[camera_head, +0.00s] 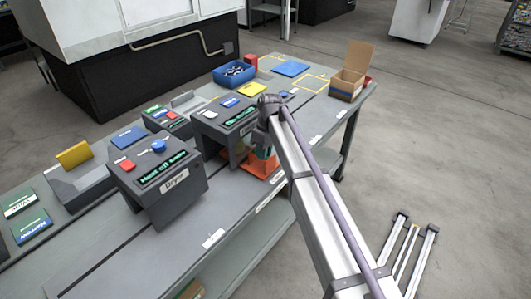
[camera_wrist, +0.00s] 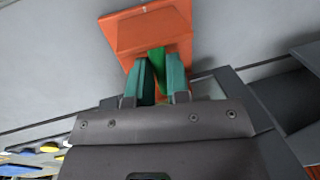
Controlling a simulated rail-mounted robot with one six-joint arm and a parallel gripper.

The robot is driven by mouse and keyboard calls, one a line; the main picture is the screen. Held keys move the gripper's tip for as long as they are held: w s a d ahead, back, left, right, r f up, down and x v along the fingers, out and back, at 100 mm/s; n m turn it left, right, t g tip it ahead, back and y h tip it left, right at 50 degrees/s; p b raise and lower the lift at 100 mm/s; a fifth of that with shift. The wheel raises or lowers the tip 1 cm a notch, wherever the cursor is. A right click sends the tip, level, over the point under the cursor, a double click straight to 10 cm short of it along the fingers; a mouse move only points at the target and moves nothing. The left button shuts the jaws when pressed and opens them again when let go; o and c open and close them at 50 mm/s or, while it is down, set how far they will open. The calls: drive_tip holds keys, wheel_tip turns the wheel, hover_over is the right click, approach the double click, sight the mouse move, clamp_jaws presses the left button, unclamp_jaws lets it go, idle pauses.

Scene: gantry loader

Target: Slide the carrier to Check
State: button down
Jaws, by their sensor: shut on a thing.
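The orange carrier (camera_head: 258,165) sits on the grey bench, at the right side of the second dark station (camera_head: 229,128), partly behind my arm. In the wrist view the carrier (camera_wrist: 146,33) shows its orange plate with a green upright handle (camera_wrist: 158,62) on it. My gripper (camera_wrist: 158,78) has its teal fingers shut on that green handle. In the head view my gripper (camera_head: 262,152) is partly hidden by the arm. The second station has a lit green display whose text I cannot read; I see no Check label. The nearer station carries the label Dryer (camera_head: 174,183).
A blue bin (camera_head: 234,76), an open cardboard box (camera_head: 350,84), and blue and yellow plates lie at the bench's far end. A grey block with a yellow plate (camera_head: 73,155) and flat green signs stand at the left. The bench's front strip is mostly clear.

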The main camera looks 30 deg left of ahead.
drive_tip(key=c, duration=1.1)
unclamp_jaws()
wheel_tip(320, 180, up, 11)
drive_tip(key=w+p, duration=0.2)
drive_tip(key=p, duration=0.8)
drive_tip(key=shift+f+p, duration=0.2)
drive_tip(key=shift+p, duration=0.1)
drive_tip(key=shift+d, duration=0.1)
